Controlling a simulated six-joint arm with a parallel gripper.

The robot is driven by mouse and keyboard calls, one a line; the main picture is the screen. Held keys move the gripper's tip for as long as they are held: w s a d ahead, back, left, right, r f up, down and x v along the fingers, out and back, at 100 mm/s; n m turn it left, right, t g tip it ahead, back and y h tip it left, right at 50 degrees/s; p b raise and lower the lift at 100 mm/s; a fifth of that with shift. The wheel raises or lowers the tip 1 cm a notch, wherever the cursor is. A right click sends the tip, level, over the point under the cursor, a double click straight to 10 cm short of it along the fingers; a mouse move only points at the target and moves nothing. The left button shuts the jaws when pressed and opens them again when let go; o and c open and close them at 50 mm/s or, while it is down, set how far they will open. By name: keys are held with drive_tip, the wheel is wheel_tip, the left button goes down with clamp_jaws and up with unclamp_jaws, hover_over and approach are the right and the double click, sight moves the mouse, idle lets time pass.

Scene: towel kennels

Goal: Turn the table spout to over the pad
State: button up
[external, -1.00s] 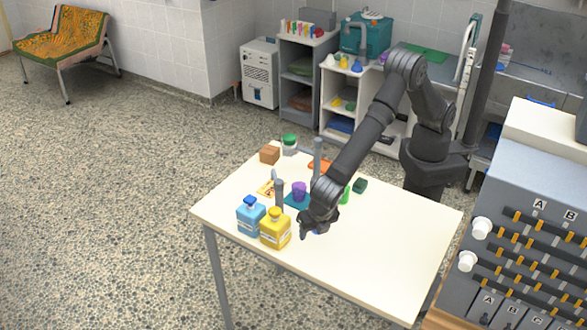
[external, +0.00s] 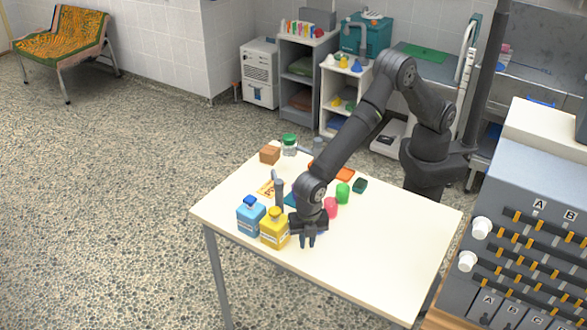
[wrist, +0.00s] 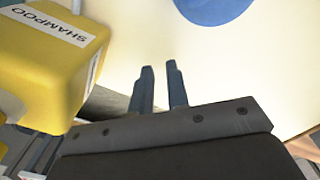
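A grey upright post with a short bent top, seemingly the table spout (external: 279,190), stands behind the bottles on the cream table (external: 375,265). A teal pad (external: 289,199) lies just right of its foot, partly hidden by my arm. An orange flat piece (external: 345,174) lies farther back; I cannot tell which one is the task's pad. My gripper (external: 308,241) points down in front of the yellow bottle's right side, apart from the spout. In the wrist view its two fingers (wrist: 159,75) stand a little apart with nothing between them. The spout is not identifiable there.
A yellow shampoo bottle (external: 274,229) is close left of my gripper, also large in the wrist view (wrist: 50,55). A blue bottle (external: 250,215) stands beside it. A blue disc (wrist: 212,8) lies ahead. Pink (external: 330,207) and green (external: 343,193) cups stand right. The table's right front is clear.

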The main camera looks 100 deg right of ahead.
drive_tip(key=w+r+m, duration=0.1)
drive_tip(key=r, duration=0.2)
drive_tip(key=w+r+m+t, duration=0.1)
drive_tip(key=r+m, duration=0.1)
drive_tip(key=r, duration=0.1)
drive_tip(key=w+a+r+m+t, duration=0.1)
drive_tip(key=r, duration=0.2)
drive_tip(key=shift+w+a+r, duration=0.1)
drive_tip(key=shift+w+r, duration=0.1)
drive_tip(key=shift+w, duration=0.1)
clamp_jaws()
drive_tip(key=w+d+r+m+t, duration=0.1)
drive_tip(key=d+r+m, duration=0.35)
drive_tip(key=d, duration=0.35)
drive_tip(key=w+d+r+m, duration=0.25)
drive_tip(key=d+m, duration=0.25)
drive_tip(key=d, duration=0.3)
drive_tip(key=d+r+m+t, duration=0.1)
drive_tip(key=d+r+m, duration=0.35)
drive_tip(key=d, duration=0.35)
wheel_tip(320, 180, down, 10)
drive_tip(key=shift+a, duration=0.2)
